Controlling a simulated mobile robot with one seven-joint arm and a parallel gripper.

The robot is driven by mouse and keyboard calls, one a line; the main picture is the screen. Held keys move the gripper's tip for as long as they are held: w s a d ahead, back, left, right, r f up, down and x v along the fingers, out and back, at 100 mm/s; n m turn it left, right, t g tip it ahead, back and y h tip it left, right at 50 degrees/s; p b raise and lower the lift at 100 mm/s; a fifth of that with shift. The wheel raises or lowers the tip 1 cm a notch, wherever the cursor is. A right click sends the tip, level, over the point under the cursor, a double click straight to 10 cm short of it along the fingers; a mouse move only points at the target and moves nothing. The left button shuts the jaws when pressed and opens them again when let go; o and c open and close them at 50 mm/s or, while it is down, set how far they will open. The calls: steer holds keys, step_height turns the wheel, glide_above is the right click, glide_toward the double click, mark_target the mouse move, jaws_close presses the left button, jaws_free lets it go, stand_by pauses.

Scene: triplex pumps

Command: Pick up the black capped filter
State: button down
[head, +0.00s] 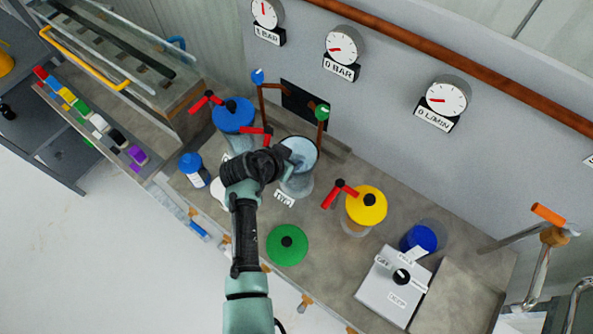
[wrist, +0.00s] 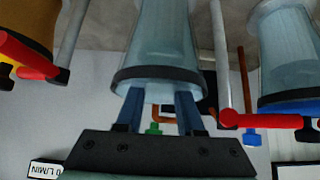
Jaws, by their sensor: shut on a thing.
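My gripper (head: 297,158) is at the open mouth of the clear middle vessel (head: 298,184). In the wrist view, my two blue fingers (wrist: 159,112) reach the black-rimmed mouth of this vessel (wrist: 160,45). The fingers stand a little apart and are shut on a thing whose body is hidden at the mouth. The black capped filter cannot be made out clearly in either view, so the pictures alone do not confirm that it is what I hold.
A blue-lidded vessel (head: 233,114) stands left and a yellow-lidded one (head: 366,206) right, both with red handles. A green lid (head: 287,244) lies in front. A blue-capped bottle (head: 194,170) and a grey box (head: 394,286) stand on the bench. Pipes rise behind the middle vessel.

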steer(key=shift+r, duration=0.15)
stand_by(0.8)
step_height(320, 180, up, 20)
stand_by(0.9)
